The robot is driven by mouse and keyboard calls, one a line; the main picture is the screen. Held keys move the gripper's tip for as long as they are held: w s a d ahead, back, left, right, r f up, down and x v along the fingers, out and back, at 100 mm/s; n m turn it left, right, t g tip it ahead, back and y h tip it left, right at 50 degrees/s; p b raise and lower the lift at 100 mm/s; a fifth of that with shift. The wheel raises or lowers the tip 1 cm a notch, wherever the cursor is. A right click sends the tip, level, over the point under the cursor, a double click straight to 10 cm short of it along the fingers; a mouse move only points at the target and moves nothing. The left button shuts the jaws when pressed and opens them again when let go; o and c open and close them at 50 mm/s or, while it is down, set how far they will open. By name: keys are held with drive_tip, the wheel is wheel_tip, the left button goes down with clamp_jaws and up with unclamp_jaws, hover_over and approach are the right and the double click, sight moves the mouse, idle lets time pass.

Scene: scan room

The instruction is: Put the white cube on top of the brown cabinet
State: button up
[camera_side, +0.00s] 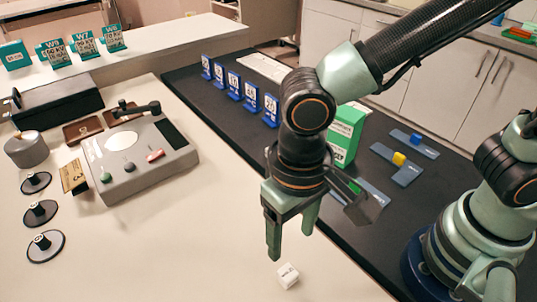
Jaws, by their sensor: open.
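The white cube (288,276) lies on the pale tabletop near the bottom middle, with small dark marks on one face. My gripper (291,242) points down above and slightly behind it in the picture. Its two fingers are apart with nothing between them, and they do not appear to touch the cube. I cannot single out a clearly brown cabinet; pale beige cabinets (325,30) with metal handles stand at the back right.
A grey control box (140,160) and several black round knobs (40,212) stand on the left. Blue numbered markers (250,97), a green box (344,135) and blue strips with small coloured blocks (398,162) are on the black mat (205,105). The tabletop left of the cube is clear.

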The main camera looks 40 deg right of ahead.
drive_tip(key=w+d+r+t, duration=0.2)
drive_tip(key=w+d+r, duration=0.1)
drive_tip(key=d, duration=0.5)
drive_tip(key=w+d+r+t, duration=0.1)
drive_tip(key=w+d+r, duration=0.2)
drive_tip(key=d, duration=0.5)
drive_tip(key=w+d+r+t, duration=0.2)
drive_tip(key=w+d+r, duration=0.1)
drive_tip(key=d, duration=0.6)
drive_tip(key=shift+w+r+t, duration=0.25)
drive_tip(key=shift+r+t, duration=0.05)
drive_tip(key=shift+r, duration=0.55)
